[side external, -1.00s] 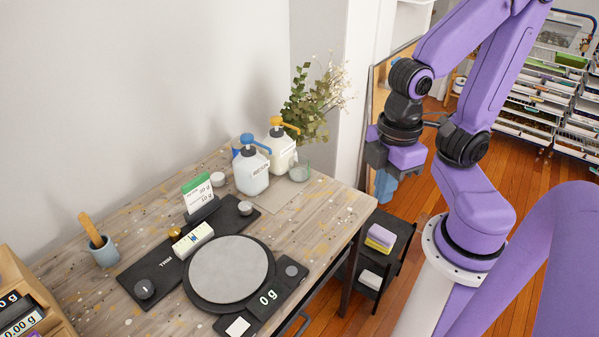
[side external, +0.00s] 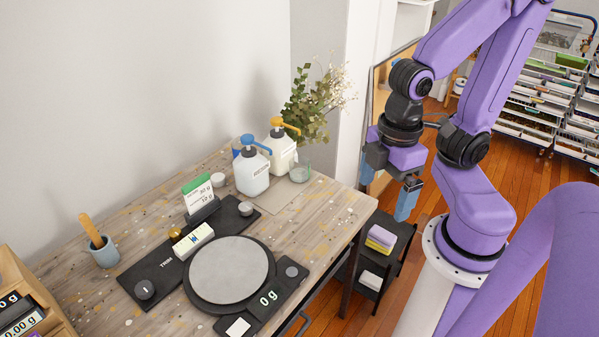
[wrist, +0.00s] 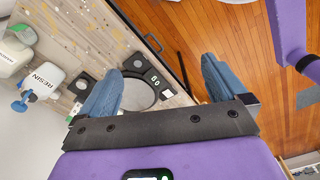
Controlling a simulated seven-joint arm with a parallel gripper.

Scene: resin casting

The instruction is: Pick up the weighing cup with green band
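A clear cup (side external: 299,172) stands upright on the workbench, right of the white pump bottles and in front of the leafy plant. A green band on it is hard to make out in the side view. In the wrist view, a small round thing with green on it (wrist: 22,34) shows at the upper left; it looks like the same cup. My gripper (side external: 385,195) is open and empty, in the air beyond the bench's right end, apart from the cup. Its two blue fingers also show spread wide in the wrist view (wrist: 160,72).
A resin bottle with a blue pump (side external: 251,172) and a yellow-pump bottle (side external: 282,152) stand left of the cup. A scale (side external: 230,270) reading 0 g sits at the front. The bench's right end (side external: 335,205) is clear. A dark cart (side external: 385,245) stands beside it.

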